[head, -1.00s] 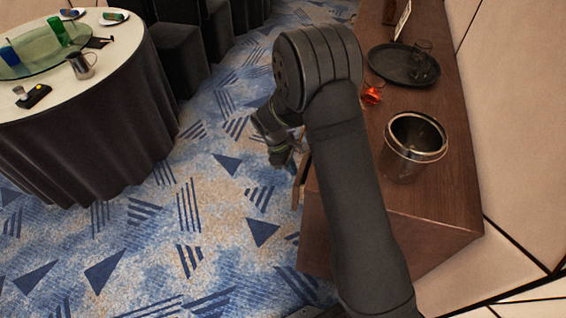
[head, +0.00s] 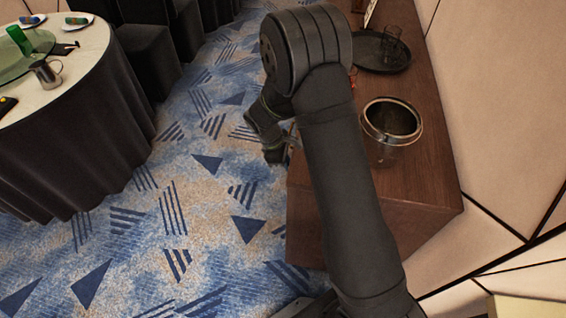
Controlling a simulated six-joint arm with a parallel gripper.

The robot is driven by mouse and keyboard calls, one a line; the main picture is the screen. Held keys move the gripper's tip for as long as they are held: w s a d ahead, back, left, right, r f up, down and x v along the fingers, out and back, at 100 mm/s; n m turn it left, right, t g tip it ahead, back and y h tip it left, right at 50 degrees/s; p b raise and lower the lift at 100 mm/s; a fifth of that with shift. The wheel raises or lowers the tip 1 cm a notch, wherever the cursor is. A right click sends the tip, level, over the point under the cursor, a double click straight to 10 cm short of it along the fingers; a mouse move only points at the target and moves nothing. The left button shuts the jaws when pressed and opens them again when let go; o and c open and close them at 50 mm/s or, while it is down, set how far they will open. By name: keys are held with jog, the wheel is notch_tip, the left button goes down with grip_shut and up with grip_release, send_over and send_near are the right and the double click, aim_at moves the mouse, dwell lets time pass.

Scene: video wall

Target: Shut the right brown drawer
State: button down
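The brown wooden cabinet (head: 437,180) stands on the right, with its front facing left toward the carpet. My gripper (head: 274,156) is low at the cabinet's front left edge, pointing down. Its fingers are small and dark, and I cannot tell whether they are open or shut. A thin light-brown sliver beside the gripper may be part of the right brown drawer. My arm hides most of the cabinet front, so how far the drawer stands out cannot be seen.
On the cabinet top are a metal-rimmed bucket (head: 391,122) and a dark round tray (head: 381,53) with a glass. A round table (head: 60,90) with a dark cloth stands at left. Dark chairs (head: 140,40) are behind it. Patterned carpet between is clear.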

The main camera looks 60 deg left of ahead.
jog(key=shift+w+d, duration=0.2)
jog(key=shift+d, duration=0.05)
jog(key=s+a+r, duration=0.6)
jog(key=r, duration=0.3)
jog(key=shift+r, duration=0.15)
jog(key=shift+w, duration=0.1)
jog(key=w+d+f, duration=0.5)
jog(key=f, duration=0.4)
jog(key=shift+w+d+f, duration=0.15)
jog(key=shift+w+d, duration=0.1)
jog(key=shift+d, duration=0.1)
jog(key=shift+a, duration=0.1)
